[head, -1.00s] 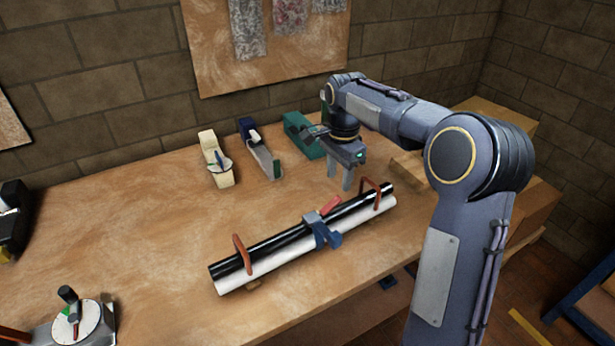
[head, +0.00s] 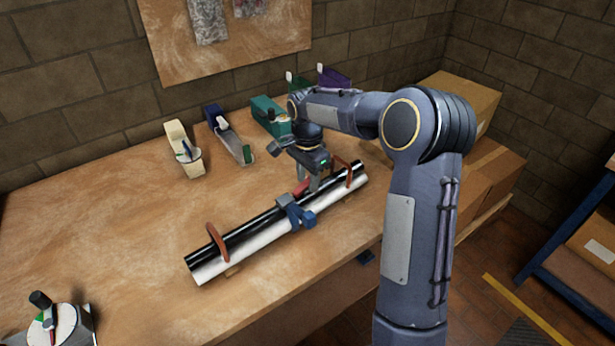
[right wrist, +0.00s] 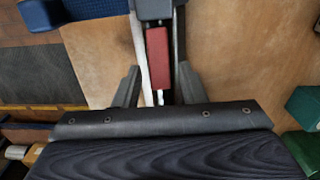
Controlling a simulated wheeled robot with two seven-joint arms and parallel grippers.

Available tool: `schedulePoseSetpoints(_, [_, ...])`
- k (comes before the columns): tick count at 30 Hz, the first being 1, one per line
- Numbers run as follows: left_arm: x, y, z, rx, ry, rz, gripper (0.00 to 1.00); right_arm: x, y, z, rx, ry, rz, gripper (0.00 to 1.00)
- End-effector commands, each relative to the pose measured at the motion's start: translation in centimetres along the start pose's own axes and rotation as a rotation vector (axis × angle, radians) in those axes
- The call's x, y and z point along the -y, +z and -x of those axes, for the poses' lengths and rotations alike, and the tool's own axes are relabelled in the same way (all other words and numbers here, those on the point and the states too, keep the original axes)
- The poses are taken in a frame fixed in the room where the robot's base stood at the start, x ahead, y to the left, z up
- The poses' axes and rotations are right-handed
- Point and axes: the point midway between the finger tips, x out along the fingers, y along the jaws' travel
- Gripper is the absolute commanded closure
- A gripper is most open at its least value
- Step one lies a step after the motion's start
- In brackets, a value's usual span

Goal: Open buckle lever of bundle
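The bundle of one black and one white tube (head: 245,248) lies on the workbench, with a reddish-brown handle loop near each end. A blue and grey buckle (head: 294,212) clasps its middle; it also shows at the top of the right wrist view (right wrist: 155,8). The red buckle lever (head: 301,187) lies along the tubes beside the buckle. My right gripper (head: 309,186) is above the bundle at the lever. In the right wrist view its fingers (right wrist: 157,88) stand apart with the red lever (right wrist: 158,58) between them, touching neither. My left gripper is not in view.
Cream (head: 182,150), blue-grey (head: 228,135) and green (head: 270,116) holders stand along the back of the bench. A dial device (head: 55,324) sits at the front left. Cardboard boxes (head: 490,170) are at the right. The bench left of the bundle is clear.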

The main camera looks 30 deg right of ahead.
Motion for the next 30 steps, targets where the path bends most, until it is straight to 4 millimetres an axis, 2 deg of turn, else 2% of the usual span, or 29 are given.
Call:
schedulePoseSetpoints(1, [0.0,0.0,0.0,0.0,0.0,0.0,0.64,0.0,0.0,0.0,0.0,0.0,0.0,0.7])
schedulePoseSetpoints(8, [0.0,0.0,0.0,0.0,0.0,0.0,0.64,0.0,0.0,0.0,0.0,0.0,0.0,1.0])
schedulePoseSetpoints(20, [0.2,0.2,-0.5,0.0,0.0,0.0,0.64,0.1,0.4,0.3,-0.07,-0.002,0.005,1.0])
schedulePoseSetpoints(30, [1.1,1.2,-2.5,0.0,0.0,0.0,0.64,0.1,1.8,0.9,-0.331,-0.005,0.008,1.0])
